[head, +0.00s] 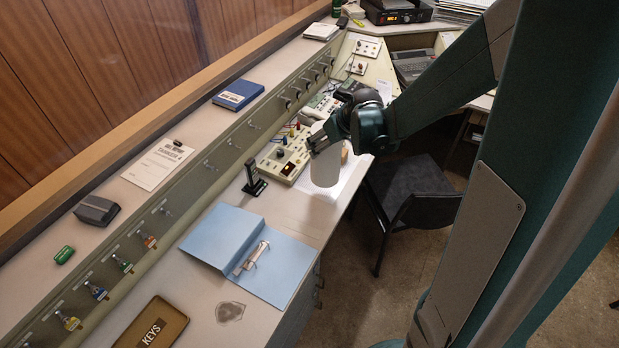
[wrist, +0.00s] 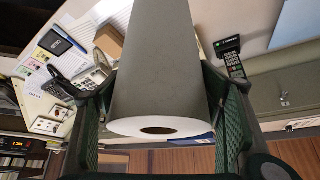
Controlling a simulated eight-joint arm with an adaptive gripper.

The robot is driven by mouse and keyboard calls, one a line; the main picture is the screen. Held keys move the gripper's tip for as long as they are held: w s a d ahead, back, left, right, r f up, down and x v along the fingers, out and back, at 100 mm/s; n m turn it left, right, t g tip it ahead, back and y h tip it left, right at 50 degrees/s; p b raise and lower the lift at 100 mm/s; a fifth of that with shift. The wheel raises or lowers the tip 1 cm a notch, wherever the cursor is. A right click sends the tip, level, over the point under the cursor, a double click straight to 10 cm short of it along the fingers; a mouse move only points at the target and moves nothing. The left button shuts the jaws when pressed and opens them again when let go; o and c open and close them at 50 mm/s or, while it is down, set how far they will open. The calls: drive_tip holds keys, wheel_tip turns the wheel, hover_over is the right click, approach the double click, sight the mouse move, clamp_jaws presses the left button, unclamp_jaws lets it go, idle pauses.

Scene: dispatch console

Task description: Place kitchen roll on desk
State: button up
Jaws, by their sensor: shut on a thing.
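The kitchen roll (head: 318,163) is a white cylinder held by my gripper (head: 326,139) above the desk. In the wrist view the roll (wrist: 162,70) lies between the two finger pads of my gripper (wrist: 162,112), with its open core end facing the camera. The gripper is shut on the roll. The desk (head: 215,285) runs along the left side of the head view. Behind the roll lies a white sheet on the desk. I cannot tell from these frames how high the roll's lower end is above the surface.
An open blue binder (head: 250,252) lies on the desk in front. A black upright device (head: 254,178) and a control panel (head: 283,155) stand left of the roll. A KEYS box (head: 151,324) is nearer. A dark chair (head: 410,203) stands right of the desk edge.

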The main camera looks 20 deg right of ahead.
sight(335, 154)
drive_tip(key=shift+f, duration=2.3)
drive_tip(key=shift+f+b, duration=0.15)
drive_tip(key=shift+b, duration=0.15)
drive_tip(key=shift+f, duration=1.95)
drive_tip(key=shift+f+b, duration=0.2)
drive_tip(key=shift+b, duration=0.25)
drive_tip(key=o, duration=1.2)
drive_tip(key=shift+r, duration=0.1)
drive_tip(key=shift+r+p, duration=0.2)
drive_tip(key=shift+p, duration=0.1)
drive_tip(key=shift+p+v, duration=0.65)
drive_tip(key=shift+v, duration=5.3)
